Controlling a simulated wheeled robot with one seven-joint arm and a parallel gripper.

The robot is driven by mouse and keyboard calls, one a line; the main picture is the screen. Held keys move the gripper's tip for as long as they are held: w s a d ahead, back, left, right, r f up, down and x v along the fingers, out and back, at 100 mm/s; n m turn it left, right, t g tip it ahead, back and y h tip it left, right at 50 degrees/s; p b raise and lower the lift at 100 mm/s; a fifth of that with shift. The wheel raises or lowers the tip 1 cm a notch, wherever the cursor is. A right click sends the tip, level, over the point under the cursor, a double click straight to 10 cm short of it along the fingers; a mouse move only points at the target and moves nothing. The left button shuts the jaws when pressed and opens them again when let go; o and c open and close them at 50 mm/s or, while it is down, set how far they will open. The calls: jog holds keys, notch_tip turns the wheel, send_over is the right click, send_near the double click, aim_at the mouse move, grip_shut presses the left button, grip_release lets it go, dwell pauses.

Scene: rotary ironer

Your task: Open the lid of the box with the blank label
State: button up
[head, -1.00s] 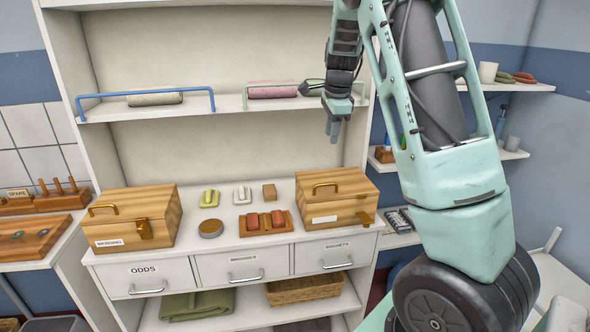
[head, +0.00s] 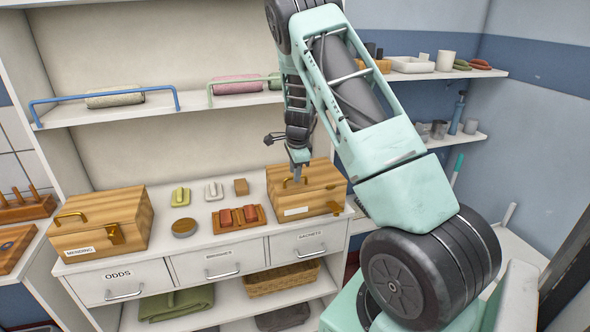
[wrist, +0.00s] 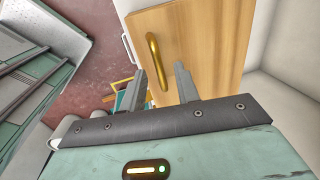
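The box with the blank label (head: 322,197) is wooden and stands at the right end of the counter in the head view. Its lid is shut, with a brass handle (wrist: 153,57) on top and a brass clasp (head: 334,208) on the front. The white label (head: 297,211) shows no writing. My gripper (head: 298,174) points down over the lid by the handle. In the wrist view my gripper (wrist: 160,70) has its fingers apart, with the near end of the handle between them in the picture. I cannot tell whether the fingers touch it.
A similar box labelled MENDING (head: 105,221) stands at the left of the counter. A shelf (head: 200,104) with rails and rolls runs above.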

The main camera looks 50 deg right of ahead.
jog(key=shift+f, duration=0.3)
grip_shut()
jog(key=shift+r, duration=0.1)
